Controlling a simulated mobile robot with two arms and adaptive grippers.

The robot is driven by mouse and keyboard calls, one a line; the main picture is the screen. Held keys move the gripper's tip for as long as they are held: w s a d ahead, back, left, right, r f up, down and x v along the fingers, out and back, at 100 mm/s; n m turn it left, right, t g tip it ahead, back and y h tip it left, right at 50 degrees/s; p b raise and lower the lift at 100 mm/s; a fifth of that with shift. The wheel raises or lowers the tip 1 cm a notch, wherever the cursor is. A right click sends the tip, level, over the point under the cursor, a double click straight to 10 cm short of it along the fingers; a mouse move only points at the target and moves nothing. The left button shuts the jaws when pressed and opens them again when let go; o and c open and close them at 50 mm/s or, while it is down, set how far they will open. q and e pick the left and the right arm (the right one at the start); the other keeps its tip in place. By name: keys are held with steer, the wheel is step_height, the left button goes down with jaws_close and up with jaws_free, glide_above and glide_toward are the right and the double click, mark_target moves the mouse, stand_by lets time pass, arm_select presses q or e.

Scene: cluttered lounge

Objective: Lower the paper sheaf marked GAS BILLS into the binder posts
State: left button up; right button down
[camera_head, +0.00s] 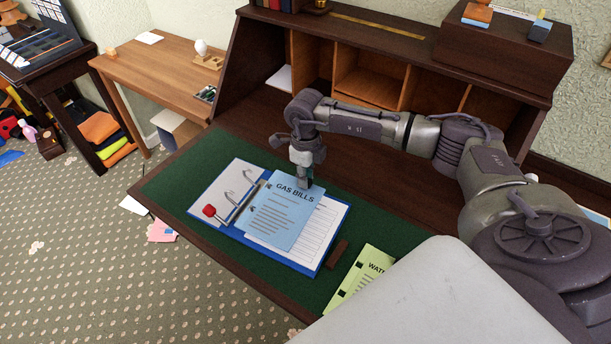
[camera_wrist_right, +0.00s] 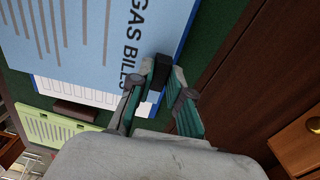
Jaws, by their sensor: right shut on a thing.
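The light blue GAS BILLS sheaf (camera_head: 283,215) lies over the right side of the open blue binder (camera_head: 322,256). Two dark hole marks show along its left edge. The curved metal binder posts (camera_head: 229,197) stand left of that edge, with a red-knobbed lever (camera_head: 209,211) beside them. The sheaf appears apart from the posts; its height above the binder is hard to tell. My right gripper (camera_head: 303,182) is shut on a black tab at the sheaf's edge by the title. The tab (camera_wrist_right: 160,72) shows between the fingers in the wrist view. My left gripper is not in view.
A yellow-green WATER sheaf (camera_head: 362,276) lies on the green desk mat (camera_head: 185,180), partly hidden by my body. A small brown block (camera_head: 337,254) sits right of the binder. The desk's cubbyholes (camera_head: 370,80) rise behind. Papers (camera_head: 161,231) lie on the floor at left.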

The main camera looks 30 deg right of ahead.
stand_by(0.4)
steer(key=shift+f+b, duration=0.55)
steer(key=shift+f, duration=0.15)
steer(key=shift+f+b, duration=0.45)
steer(key=shift+f, duration=0.05)
stand_by(0.6)
steer(key=c, duration=1)
jaws_free()
steer(key=shift+r, duration=0.15)
step_height(320, 180, up, 12)
steer(key=shift+f, duration=0.1)
steer(key=shift+f, duration=0.1)
